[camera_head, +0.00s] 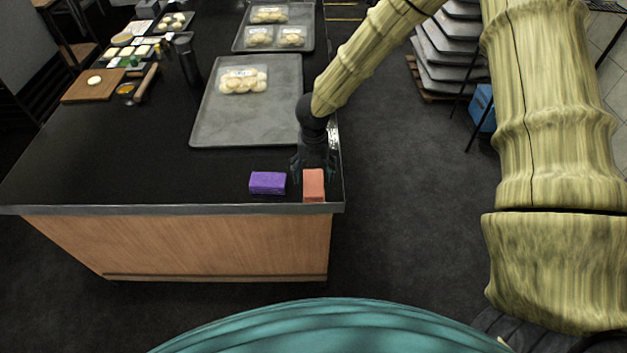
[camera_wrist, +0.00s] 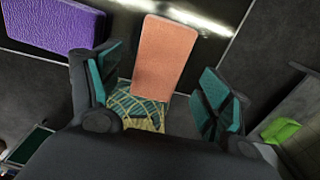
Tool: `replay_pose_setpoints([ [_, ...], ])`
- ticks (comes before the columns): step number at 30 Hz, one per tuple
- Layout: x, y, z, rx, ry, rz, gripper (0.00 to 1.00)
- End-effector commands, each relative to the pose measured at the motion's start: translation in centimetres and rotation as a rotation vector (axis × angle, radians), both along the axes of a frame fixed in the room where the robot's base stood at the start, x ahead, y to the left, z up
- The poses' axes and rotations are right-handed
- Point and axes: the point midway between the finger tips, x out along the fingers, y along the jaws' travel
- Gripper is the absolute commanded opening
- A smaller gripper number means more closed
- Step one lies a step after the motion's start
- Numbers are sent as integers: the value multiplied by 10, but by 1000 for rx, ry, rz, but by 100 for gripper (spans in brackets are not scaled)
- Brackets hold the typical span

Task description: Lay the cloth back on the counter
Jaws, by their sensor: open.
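A purple folded block (camera_head: 267,183) with a towel-like texture lies flat on the black counter (camera_head: 120,170) near its front edge. An orange block (camera_head: 313,185) lies to its right, close to the counter's front right corner. Which one is the cloth I cannot tell for sure. My gripper (camera_head: 312,168) points down just behind the orange block. In the wrist view, its open fingers (camera_wrist: 160,90) are on either side of the near end of the orange block (camera_wrist: 165,52), with visible gaps. The purple block (camera_wrist: 55,25) is outside the left finger. A yellow and teal patterned patch (camera_wrist: 143,110) shows between the fingers.
A grey tray (camera_head: 215,125) with packed dough balls (camera_head: 243,80) lies behind the gripper, with another tray (camera_head: 312,40) farther back. A cutting board (camera_head: 105,85), bottle and small containers are at the back left. The counter's front left is clear. Stacked trays (camera_head: 445,60) stand on the floor at right.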

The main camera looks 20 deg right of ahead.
Motion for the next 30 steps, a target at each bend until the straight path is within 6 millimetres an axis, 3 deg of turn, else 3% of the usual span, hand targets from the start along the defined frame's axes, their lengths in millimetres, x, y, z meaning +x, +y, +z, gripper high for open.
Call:
replay_pose_setpoints([
  [9,0,0,48,3,-2,-1,78],
  [15,0,0,68,2,-2,-1,78],
  [30,-1,0,75,-2,2,4,78],
])
